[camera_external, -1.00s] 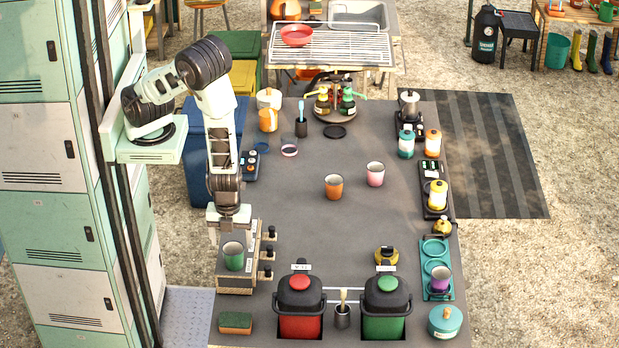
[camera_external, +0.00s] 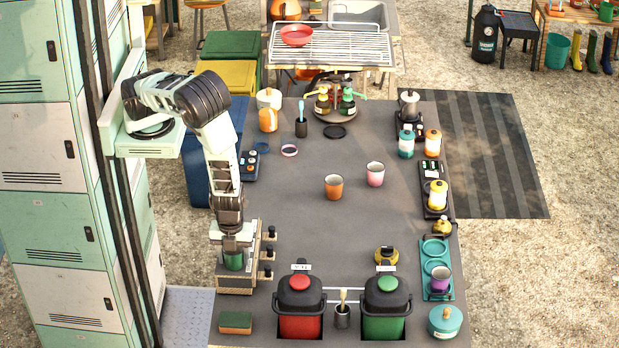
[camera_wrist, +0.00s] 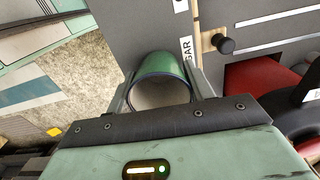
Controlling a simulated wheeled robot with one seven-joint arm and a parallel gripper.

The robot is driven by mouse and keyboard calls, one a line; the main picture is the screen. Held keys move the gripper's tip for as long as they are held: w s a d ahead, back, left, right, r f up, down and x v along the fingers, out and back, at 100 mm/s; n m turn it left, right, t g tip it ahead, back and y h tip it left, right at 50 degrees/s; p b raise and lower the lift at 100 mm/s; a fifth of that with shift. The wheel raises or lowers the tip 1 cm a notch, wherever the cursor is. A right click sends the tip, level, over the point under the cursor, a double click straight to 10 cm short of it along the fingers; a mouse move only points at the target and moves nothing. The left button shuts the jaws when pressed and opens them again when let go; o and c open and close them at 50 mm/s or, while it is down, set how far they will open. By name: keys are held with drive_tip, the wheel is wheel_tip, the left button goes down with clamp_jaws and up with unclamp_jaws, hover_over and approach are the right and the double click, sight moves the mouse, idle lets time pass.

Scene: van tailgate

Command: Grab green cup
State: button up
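The green cup (camera_external: 233,262) stands upright on a small grey and wooden box unit at the table's left edge. My gripper (camera_external: 232,250) is down over the cup, hiding its upper part in the external view. In the wrist view the cup (camera_wrist: 163,72) sits between the two fingers of my gripper (camera_wrist: 162,92), its pale inside facing the camera. The fingers stand on both sides of the cup, very close to its wall; whether they press on it is not clear.
The box unit (camera_external: 236,284) has several black knobs on its right side. A red canister (camera_external: 300,322) and a green canister (camera_external: 383,325) stand to the right. A sponge (camera_external: 235,322) lies in front. An orange cup (camera_external: 333,187) and a pink cup (camera_external: 375,174) stand mid-table, with clear room around.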

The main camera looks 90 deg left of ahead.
drive_tip(key=c, duration=0.4)
